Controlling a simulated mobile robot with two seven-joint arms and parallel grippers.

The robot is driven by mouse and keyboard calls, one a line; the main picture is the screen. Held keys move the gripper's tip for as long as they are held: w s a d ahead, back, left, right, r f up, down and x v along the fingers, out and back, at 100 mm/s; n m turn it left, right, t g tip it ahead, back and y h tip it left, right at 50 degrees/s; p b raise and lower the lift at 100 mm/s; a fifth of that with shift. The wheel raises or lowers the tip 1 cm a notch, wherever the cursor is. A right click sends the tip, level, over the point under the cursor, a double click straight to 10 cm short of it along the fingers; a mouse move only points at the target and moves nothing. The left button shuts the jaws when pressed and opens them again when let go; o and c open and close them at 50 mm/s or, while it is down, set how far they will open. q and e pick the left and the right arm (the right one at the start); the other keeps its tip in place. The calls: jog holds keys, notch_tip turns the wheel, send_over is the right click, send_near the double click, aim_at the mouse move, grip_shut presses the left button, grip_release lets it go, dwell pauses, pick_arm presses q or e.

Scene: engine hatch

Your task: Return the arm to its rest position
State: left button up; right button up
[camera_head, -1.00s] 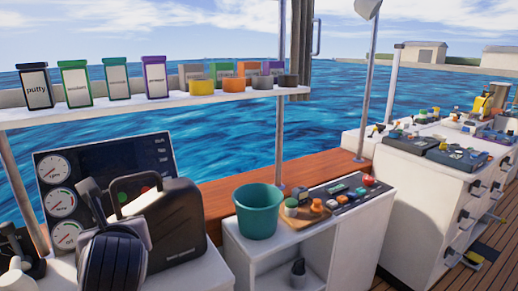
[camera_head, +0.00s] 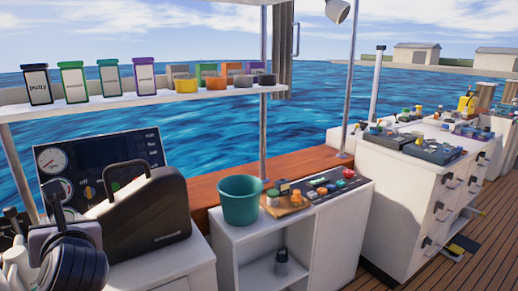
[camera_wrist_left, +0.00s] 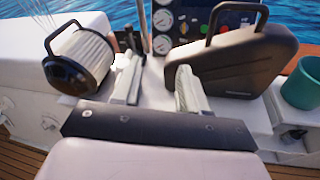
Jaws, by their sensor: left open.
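My left gripper (camera_wrist_left: 157,88) is open in the left wrist view, with its two pale fingers apart and nothing held between them. It points toward the instrument panel, over the white counter (camera_wrist_left: 153,72). In the head view my left gripper (camera_head: 66,206) is at the lower left, in front of the panel and left of the black case. My left forearm is mostly out of frame. My right gripper is in neither view.
A black handled case (camera_head: 150,218) stands close to the right of my left gripper. A ribbed white cylinder with a black end (camera_wrist_left: 85,60) lies to its left. The instrument panel (camera_head: 100,160) is behind. A teal bucket (camera_head: 240,202) and a jar shelf (camera_head: 150,101) are farther off.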

pick_arm(q)
jog(key=s+a+r+y, duration=0.3)
jog(key=a+r+y, duration=0.25)
jog(key=a, duration=0.35)
jog(key=s+d+f+n+t+h, duration=0.1)
jog(key=d+f+n+t+h, duration=0.4)
jog(key=d+f+n+h, duration=0.9)
jog(key=d+n+t+h, duration=0.3)
jog(key=n+t+h, duration=0.35)
jog(key=n, duration=1.45)
jog(key=s+d+f+m+g+h, duration=0.1)
jog(key=s+f+m+g, duration=0.25)
jog(key=f, duration=0.35)
jog(key=s+d+f+m+g+h, duration=0.15)
jog(key=f+m+g, duration=0.25)
jog(key=f, duration=0.4)
jog(key=s+a+f+m+g+y, duration=0.5)
jog(key=s+f, duration=0.5)
jog(key=f, duration=0.3)
jog(key=d+n, duration=0.5)
jog(key=d, duration=0.4)
jog(key=shift+d+f, duration=0.15)
jog(key=shift+f, duration=0.05)
